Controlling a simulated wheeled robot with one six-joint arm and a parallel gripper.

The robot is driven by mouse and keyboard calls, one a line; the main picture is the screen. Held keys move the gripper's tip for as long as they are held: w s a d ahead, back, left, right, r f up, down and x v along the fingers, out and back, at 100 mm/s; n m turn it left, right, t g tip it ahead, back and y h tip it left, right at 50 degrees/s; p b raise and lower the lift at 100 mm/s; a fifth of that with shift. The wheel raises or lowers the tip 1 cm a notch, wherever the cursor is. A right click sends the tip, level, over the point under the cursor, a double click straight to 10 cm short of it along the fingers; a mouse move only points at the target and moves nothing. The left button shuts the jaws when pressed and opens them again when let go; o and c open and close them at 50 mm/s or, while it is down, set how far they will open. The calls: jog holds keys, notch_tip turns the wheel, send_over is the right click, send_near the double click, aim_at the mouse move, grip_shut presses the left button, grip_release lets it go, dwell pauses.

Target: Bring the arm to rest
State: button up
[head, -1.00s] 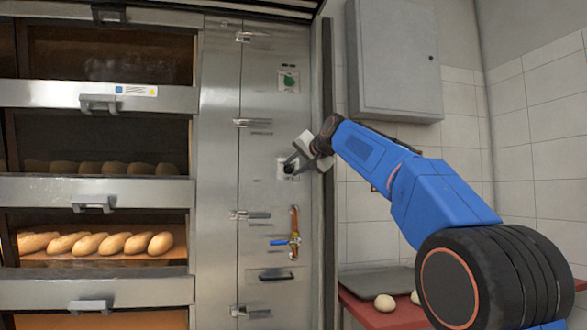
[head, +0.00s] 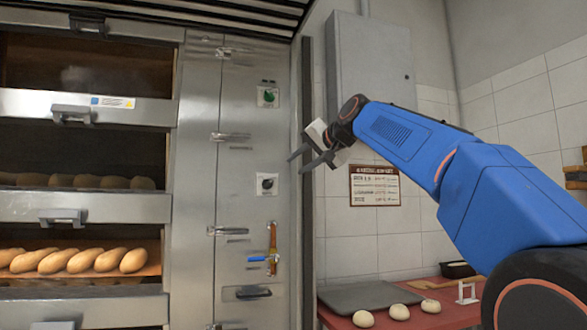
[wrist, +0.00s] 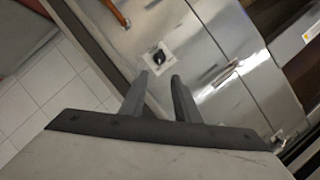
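My gripper (head: 300,163) is raised in front of the right edge of the steel oven panel, its fingers pointing left. The fingers are apart with nothing between them, and the gripper is clear of the panel. In the wrist view my gripper (wrist: 160,78) also shows two parted, empty fingers. Beyond the fingertips is the black rotary knob (wrist: 158,58) on its pale plate. The same knob (head: 267,184) shows in the head view, left of and below the gripper, and nothing touches it.
A green switch (head: 268,95) sits above the knob; a valve with a blue handle (head: 262,260) sits below. Deck ovens with loaves (head: 70,261) stand at left. A grey cabinet (head: 366,70) hangs behind my arm. A red table (head: 440,313) at lower right holds dough balls (head: 400,312).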

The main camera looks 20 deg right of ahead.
jog(key=shift+s, duration=0.15)
dwell(0.4)
jog(key=s+f+n+g+h, duration=0.1)
jog(key=s+f+n+g, duration=0.1)
jog(key=s+f, duration=1.1)
jog(key=s+d+f+n+g+h, duration=0.1)
jog(key=s+f+g, duration=0.3)
jog(key=s+f, duration=1)
jog(key=s+f+n+g+h, duration=0.2)
jog(key=s+f, duration=1.1)
jog(key=f, duration=2.2)
jog(key=shift+s+d+f+n+g, duration=0.2)
jog(key=shift+f+n+g, duration=0.1)
jog(key=shift+n+g, duration=0.45)
jog(key=shift+w, duration=0.1)
jog(key=shift+c, duration=0.6)
